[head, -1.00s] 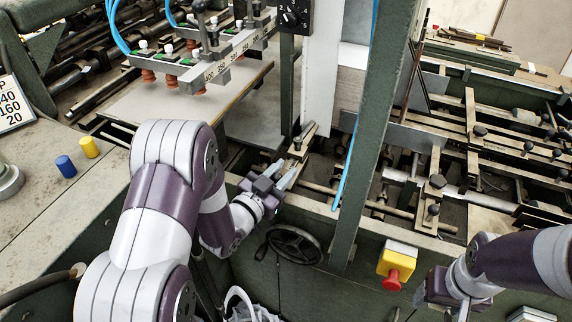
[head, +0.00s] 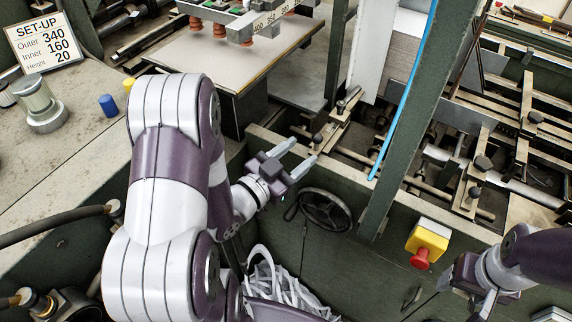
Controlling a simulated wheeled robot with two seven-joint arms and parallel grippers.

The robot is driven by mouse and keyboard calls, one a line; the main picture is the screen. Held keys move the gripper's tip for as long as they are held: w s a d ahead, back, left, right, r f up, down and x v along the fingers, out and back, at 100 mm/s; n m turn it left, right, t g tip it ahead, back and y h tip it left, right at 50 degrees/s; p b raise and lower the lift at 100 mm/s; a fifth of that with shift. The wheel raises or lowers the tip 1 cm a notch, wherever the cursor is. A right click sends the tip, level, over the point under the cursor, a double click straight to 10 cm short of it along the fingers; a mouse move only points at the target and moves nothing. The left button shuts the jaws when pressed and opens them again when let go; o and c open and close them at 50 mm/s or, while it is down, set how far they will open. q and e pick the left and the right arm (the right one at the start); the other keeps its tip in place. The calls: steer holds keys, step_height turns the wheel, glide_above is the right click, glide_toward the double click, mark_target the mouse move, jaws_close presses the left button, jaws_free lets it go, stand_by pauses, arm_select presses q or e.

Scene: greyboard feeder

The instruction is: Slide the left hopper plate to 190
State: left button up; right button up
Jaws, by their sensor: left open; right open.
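The left hopper plate appears to be the tall white upright plate (head: 372,50) beside the stack of board, in the head view's upper middle. A slim metal bracket (head: 340,120) with dark knobs lies at its foot, on the machine's front rail. My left gripper (head: 304,152) is open and empty, its two fingers pointing up and right toward the bracket's near end. The fingertips look close to the bracket but apart from it. My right gripper (head: 478,292) hangs low at the right, away from the hopper; its fingers are partly hidden.
A set-up sign (head: 42,45) reads Outer 340, Inner 160, Height 20. A green post (head: 398,130) stands right of the hopper. A handwheel (head: 326,210) and a red stop button (head: 420,258) are on the front panel. A suction bar with a scale (head: 262,22) hangs above a board.

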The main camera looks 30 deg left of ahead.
arm_select(q)
steer(key=shift+v, duration=2)
steer(key=s+a+f+n+g+y, duration=0.55)
steer(key=a+f+g, duration=0.25)
steer(key=f+g, duration=0.45)
steer(key=s+d+r+g, duration=0.1)
steer(key=d+r+g, duration=0.2)
steer(key=d+r, duration=0.4)
steer(key=d, duration=0.4)
steer(key=shift+s+d, duration=0.2)
steer(key=shift+s, duration=0.1)
